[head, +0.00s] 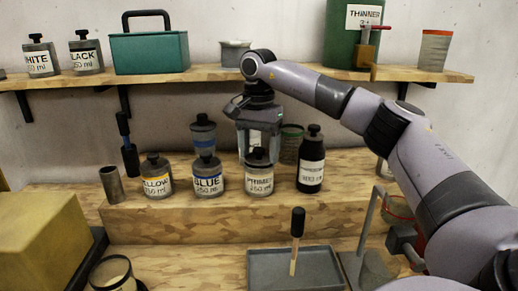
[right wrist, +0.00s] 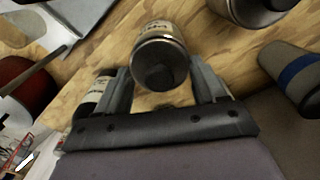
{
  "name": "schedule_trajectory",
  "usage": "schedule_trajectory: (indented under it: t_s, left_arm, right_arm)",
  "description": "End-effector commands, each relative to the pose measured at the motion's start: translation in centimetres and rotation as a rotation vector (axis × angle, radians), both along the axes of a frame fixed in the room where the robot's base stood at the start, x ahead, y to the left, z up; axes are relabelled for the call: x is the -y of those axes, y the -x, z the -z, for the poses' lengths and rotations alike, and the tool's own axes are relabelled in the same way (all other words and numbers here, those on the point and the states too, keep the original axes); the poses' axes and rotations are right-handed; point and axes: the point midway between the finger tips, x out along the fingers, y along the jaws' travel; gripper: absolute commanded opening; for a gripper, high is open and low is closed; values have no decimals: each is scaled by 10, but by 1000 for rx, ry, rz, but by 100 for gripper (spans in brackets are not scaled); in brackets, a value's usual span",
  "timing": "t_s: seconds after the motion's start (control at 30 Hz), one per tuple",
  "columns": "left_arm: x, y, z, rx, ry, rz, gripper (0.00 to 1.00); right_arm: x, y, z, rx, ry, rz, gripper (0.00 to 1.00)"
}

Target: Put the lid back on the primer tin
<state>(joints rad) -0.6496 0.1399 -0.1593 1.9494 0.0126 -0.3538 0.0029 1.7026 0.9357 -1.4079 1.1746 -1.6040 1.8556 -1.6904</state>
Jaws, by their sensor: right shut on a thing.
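The primer tin (head: 260,184) stands on the raised wooden step, its label facing out. Its dark lid (head: 258,155) is at the tin's mouth, and its round knobbed top shows in the right wrist view (right wrist: 160,66). My right gripper (head: 259,156) points down over the tin, shut on the lid with one finger on each side. The lid looks level and in line with the tin; I cannot tell whether it is fully seated. My left gripper is not in view.
The blue tin (head: 207,178) stands close on the left and a dark bottle (head: 311,165) close on the right. A green-rimmed can (head: 291,144) is behind. A shelf (head: 200,76) runs above.

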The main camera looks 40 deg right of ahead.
Motion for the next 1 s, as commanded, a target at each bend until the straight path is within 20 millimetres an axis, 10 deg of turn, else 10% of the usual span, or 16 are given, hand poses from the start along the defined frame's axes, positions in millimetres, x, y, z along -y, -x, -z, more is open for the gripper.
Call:
schedule_trajectory:
  t_s: [0.27,0.3,0.4,1.0]
  left_arm:
    - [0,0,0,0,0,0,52]
    - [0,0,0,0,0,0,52]
    - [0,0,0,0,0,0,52]
    - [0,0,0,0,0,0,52]
  right_arm:
    - [0,0,0,0,0,0,41]
    - [0,0,0,0,0,0,73]
    - [0,0,0,0,0,0,99]
    - [0,0,-8,1,0,0,100]
